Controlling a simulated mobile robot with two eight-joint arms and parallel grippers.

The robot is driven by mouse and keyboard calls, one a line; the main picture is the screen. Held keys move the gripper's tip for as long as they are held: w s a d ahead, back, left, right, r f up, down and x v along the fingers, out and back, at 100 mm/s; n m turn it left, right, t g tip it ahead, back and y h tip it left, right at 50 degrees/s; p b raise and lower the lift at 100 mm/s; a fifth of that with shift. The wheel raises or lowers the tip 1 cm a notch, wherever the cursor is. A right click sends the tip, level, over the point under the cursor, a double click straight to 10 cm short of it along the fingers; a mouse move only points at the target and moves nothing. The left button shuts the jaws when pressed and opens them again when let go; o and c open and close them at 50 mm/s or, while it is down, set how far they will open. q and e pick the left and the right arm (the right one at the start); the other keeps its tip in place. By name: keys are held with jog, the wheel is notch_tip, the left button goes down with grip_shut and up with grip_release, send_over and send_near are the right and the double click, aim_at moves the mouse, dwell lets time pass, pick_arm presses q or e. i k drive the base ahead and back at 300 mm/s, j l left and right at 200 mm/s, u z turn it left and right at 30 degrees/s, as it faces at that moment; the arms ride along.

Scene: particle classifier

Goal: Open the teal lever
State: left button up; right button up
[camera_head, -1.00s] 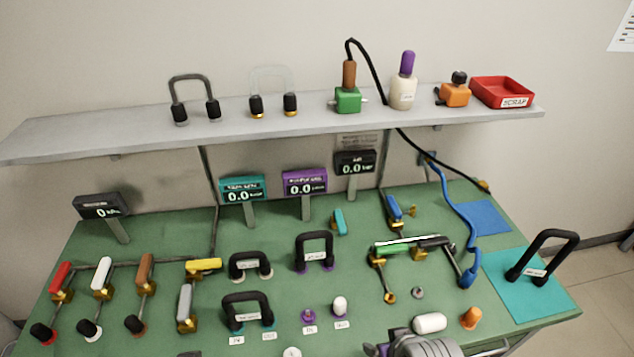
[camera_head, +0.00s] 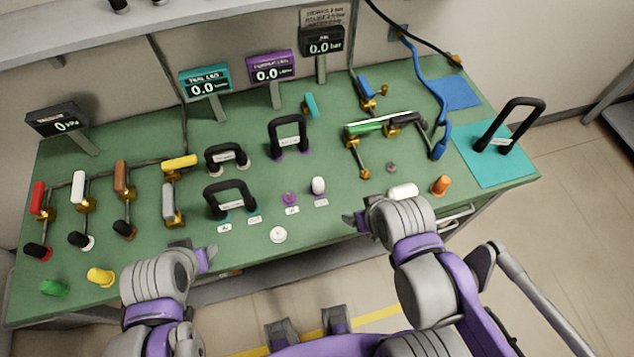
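The teal lever (camera_head: 311,105) is a small teal handle at the back of the green bench, right of the purple-framed display. It stands nearly upright, leaning slightly; its base is too small to make out. My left gripper (camera_head: 195,250) is at the bench's front edge, well in front and to the left of the lever. Its fingers look apart, with nothing between them. My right gripper (camera_head: 355,220) is over the front edge, in front and slightly to the right of the lever, far from it. Its fingers are partly hidden, and I see nothing held.
The black arch handle (camera_head: 289,133) stands in front of the teal lever, slightly left. A blue valve (camera_head: 368,90) and a green-handled valve (camera_head: 364,128) are to its right. The teal-framed display (camera_head: 206,83) is left. Several coloured levers fill the bench's left side.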

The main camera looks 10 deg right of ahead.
aim_at(312, 106)
jog(key=j+z, duration=0.2)
jog(key=z, duration=0.25)
jog(key=k+j+z, duration=0.1)
jog(key=z, duration=0.4)
jog(key=k+j+z, duration=0.1)
jog(key=z, duration=0.35)
jog(key=i+j+u, duration=0.15)
jog(key=i+u, duration=0.2)
jog(key=i, duration=0.15)
